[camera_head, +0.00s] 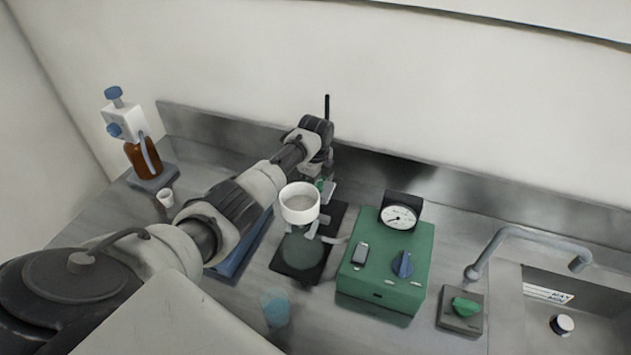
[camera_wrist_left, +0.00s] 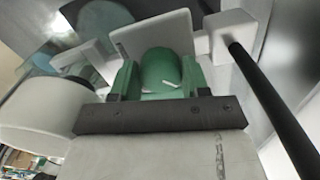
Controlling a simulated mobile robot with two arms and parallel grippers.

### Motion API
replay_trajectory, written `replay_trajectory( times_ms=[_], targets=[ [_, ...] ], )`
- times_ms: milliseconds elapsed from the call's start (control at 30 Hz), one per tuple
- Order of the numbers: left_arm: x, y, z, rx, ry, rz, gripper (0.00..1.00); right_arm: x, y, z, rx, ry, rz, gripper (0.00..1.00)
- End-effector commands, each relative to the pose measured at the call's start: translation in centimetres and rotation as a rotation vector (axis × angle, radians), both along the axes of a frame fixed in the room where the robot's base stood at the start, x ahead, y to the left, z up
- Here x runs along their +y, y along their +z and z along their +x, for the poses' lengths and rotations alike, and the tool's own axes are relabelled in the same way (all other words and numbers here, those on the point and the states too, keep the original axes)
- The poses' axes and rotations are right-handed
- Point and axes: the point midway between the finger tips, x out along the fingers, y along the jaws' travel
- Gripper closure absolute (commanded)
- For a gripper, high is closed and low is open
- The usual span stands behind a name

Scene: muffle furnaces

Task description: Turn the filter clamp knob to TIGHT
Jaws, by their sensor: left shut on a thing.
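The green filter clamp knob (camera_wrist_left: 160,72) has a white mark line on its face and sits in front of a pale plate on the clamp. My left gripper (camera_wrist_left: 160,85) is shut on it, with one finger on each side. In the head view the left arm reaches from the left to the clamp behind the white filter funnel (camera_head: 300,208), where the gripper (camera_head: 325,186) is small and mostly hidden. The funnel also shows at the left of the wrist view (camera_wrist_left: 35,118). No readable TIGHT label shows. My right gripper is out of view.
A black rod (camera_head: 327,107) rises behind the clamp. A green pump box (camera_head: 380,284) with a gauge (camera_head: 398,216) and blue knob (camera_head: 402,264) stands to the right. A sink tap (camera_head: 525,234) is farther right. A brown bottle (camera_head: 143,157) stands at the left.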

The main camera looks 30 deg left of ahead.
Motion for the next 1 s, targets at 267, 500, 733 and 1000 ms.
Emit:
replay_trajectory(
  times_ms=[267,500,733,1000],
  targets=[
    [0.2,0.2,0.3,-0.007,-0.259,0.003,0.78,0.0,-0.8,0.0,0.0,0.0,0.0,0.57],
    [0.2,0.2,0.3,-0.008,-0.464,0.004,0.78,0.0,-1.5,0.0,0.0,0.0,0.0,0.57],
    [0.1,0.2,0.3,-0.008,-0.609,0.003,0.78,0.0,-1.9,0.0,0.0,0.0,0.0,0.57],
    [0.1,0.4,0.4,-0.008,-0.696,0.003,0.78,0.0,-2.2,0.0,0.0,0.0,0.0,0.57]
  ],
)
